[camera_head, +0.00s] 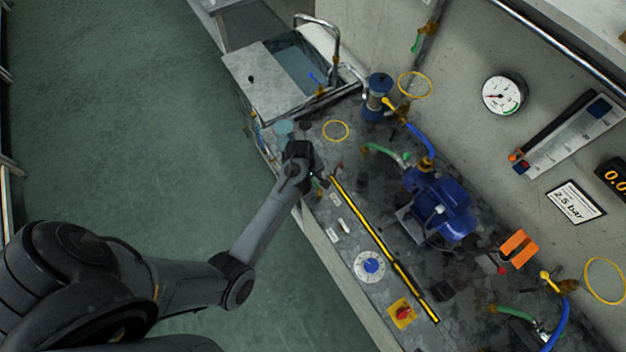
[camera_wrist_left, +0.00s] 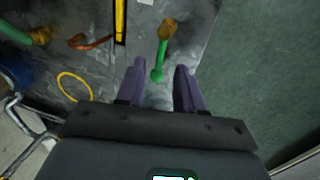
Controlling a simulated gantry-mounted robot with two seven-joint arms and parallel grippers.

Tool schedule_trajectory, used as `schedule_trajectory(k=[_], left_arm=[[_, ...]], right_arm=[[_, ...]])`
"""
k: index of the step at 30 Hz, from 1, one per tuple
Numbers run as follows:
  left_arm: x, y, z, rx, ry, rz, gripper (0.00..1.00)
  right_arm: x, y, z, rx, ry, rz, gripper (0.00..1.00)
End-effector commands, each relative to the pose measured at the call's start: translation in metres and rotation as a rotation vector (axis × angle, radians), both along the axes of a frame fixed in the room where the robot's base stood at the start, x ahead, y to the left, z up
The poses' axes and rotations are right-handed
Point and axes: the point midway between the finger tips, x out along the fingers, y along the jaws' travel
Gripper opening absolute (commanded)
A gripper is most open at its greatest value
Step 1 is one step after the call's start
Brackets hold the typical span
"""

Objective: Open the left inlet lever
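A green lever (camera_wrist_left: 158,62) on a brass valve (camera_wrist_left: 167,30) shows in the left wrist view, near the bench's front edge. I take it for the left inlet lever. Its free end lies between the two purple fingers of my left gripper (camera_wrist_left: 160,68), which are apart. I see a gap on each side of the lever. In the head view my left gripper (camera_head: 318,180) is over the front of the bench, and my wrist hides the lever there. My right gripper is not in view.
A copper-coloured bent piece (camera_wrist_left: 92,42) and a yellow ring (camera_wrist_left: 75,87) lie to the left in the wrist view. A yellow-black strip (camera_head: 362,222), a blue pump (camera_head: 440,205) and a sink (camera_head: 300,70) are on the bench. Open floor (camera_head: 130,130) lies in front.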

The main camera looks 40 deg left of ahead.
Motion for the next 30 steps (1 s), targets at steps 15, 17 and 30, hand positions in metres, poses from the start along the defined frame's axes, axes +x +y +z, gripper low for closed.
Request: schedule_trajectory(k=[15, 17, 30], left_arm=[[0.005, -0.001, -0.025, -0.001, 0.0, 0.0, 0.36], [0.005, -0.001, -0.025, 0.0, 0.0, 0.0, 0.36], [0.005, -0.001, -0.025, 0.0, 0.0, -0.001, 0.0]], right_arm=[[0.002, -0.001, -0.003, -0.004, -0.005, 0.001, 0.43], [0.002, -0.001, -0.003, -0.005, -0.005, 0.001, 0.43], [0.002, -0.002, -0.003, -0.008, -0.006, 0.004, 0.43]])
